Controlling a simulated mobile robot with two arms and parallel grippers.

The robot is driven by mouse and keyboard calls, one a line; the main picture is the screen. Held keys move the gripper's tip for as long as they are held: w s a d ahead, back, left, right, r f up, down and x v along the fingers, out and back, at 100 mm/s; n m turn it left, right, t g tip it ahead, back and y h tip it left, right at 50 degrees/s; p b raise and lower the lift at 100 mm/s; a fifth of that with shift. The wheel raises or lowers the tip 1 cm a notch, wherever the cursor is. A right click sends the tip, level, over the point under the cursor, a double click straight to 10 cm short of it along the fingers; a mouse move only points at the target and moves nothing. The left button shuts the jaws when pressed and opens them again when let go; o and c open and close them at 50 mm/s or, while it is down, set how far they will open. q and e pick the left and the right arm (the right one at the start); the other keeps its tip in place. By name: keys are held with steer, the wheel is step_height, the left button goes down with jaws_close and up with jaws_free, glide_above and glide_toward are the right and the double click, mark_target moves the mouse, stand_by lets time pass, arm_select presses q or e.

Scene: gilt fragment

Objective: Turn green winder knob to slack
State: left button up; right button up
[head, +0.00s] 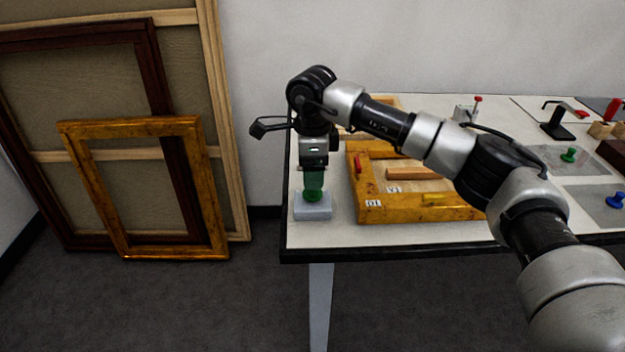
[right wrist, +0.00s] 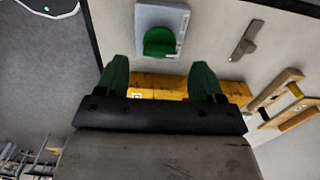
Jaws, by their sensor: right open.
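The green winder knob (head: 312,197) sits on a pale grey block (head: 313,211) at the left front corner of the table. In the right wrist view the knob (right wrist: 158,43) shows as a round green piece with a straight-edged darker part, on its pale block (right wrist: 178,16). My right gripper (head: 314,188) points down over the knob. Its green fingers are apart with nothing between them, and the knob shows beyond the fingertips (right wrist: 160,68) in the wrist view. In the head view the fingers overlap the knob's top, so contact cannot be told. My left gripper is not in view.
A gilt frame (head: 400,214) with a red-handled piece lies just right of the block. A green knob (head: 569,155) and a blue knob (head: 616,201) stand on grey mats further right. Frames lean against the wall at left. The table's front edge is close to the block.

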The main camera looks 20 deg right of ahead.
step_height(320, 180, up, 7)
stand_by(0.3)
stand_by(0.4)
